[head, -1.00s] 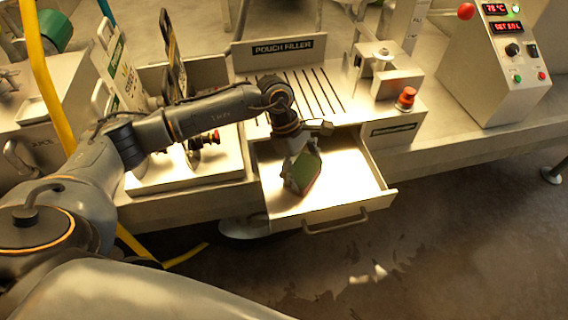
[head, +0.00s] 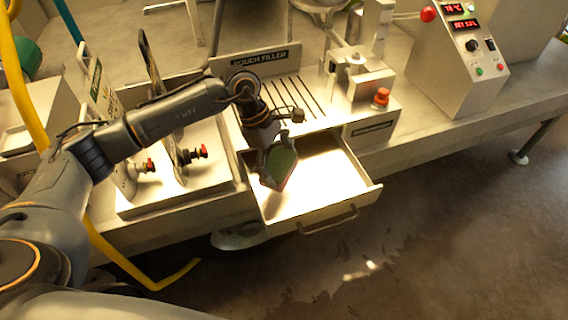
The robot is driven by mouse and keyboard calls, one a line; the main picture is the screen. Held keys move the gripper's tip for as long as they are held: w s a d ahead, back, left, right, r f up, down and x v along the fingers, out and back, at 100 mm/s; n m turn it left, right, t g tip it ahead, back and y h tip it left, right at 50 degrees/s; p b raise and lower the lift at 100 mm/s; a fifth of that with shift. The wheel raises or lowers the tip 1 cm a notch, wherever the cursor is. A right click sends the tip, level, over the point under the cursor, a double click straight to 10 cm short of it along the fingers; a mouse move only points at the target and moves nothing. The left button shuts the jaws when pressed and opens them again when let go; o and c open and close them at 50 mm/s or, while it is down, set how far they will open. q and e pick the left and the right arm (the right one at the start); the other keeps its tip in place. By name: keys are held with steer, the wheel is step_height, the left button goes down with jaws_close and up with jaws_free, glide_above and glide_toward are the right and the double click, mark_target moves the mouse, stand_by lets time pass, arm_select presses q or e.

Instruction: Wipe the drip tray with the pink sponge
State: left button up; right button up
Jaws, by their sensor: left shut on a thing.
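The drip tray (head: 356,193) is a pale metal drawer standing pulled out below the pouch filler, with a bar handle on its front. My left gripper (head: 268,160) reaches down over the left part of the tray, shut on the sponge (head: 282,163). The sponge shows a green face and a thin pink edge, and is tilted. I cannot tell whether its lower edge touches the tray floor. The gripper partly hides the sponge and the tray's back left corner. My right gripper is out of view.
The pouch filler's slotted top (head: 300,95) lies behind the tray. A red button (head: 381,97) stands to its right, and a control box (head: 465,55) farther right. To the left are upright plates and red-black knobs (head: 193,154). A yellow hose (head: 130,268) runs below left.

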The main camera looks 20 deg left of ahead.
arm_select(q)
steer(key=shift+r, duration=0.95)
